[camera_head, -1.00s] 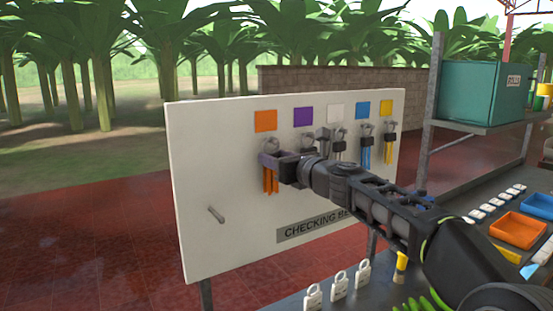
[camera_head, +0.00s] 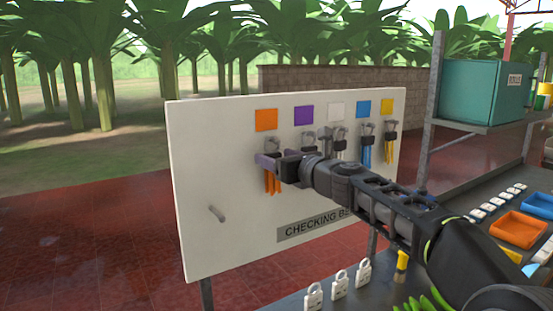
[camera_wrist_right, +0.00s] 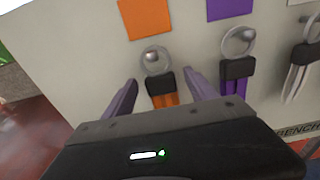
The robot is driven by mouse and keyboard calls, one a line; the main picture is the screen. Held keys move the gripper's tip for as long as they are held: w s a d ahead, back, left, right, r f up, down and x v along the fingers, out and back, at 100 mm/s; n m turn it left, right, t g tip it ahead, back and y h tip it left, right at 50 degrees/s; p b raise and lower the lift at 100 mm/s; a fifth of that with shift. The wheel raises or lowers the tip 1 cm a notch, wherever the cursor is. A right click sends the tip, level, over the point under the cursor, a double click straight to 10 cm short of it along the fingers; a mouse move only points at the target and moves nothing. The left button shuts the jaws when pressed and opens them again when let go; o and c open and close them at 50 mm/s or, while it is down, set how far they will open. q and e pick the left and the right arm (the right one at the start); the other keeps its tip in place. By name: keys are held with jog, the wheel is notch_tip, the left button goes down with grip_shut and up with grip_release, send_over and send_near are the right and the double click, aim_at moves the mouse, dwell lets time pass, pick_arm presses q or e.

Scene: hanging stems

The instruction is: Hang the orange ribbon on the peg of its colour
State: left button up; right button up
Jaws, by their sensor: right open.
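The orange ribbon (camera_head: 272,182) hangs below the orange square (camera_head: 265,120) on the white board (camera_head: 200,160). In the right wrist view its black block and ring hang at a round-headed peg (camera_wrist_right: 152,58), and the orange strands (camera_wrist_right: 164,99) show below the block. My right gripper (camera_head: 268,162) is in front of it. In the right wrist view the two fingers of my right gripper (camera_wrist_right: 160,95) are spread, one on each side of the ribbon, with gaps between. My left gripper is not in view.
Purple, white, blue and yellow squares mark the board to the right, with ribbons below, the blue ribbon (camera_head: 366,150) among them.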

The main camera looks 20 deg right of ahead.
jog(key=s+d+b, duration=0.1)
jog(key=s, duration=0.6)
jog(key=shift+s+r, duration=0.15)
jog(key=shift+r, duration=0.05)
jog(key=shift+f, duration=0.1)
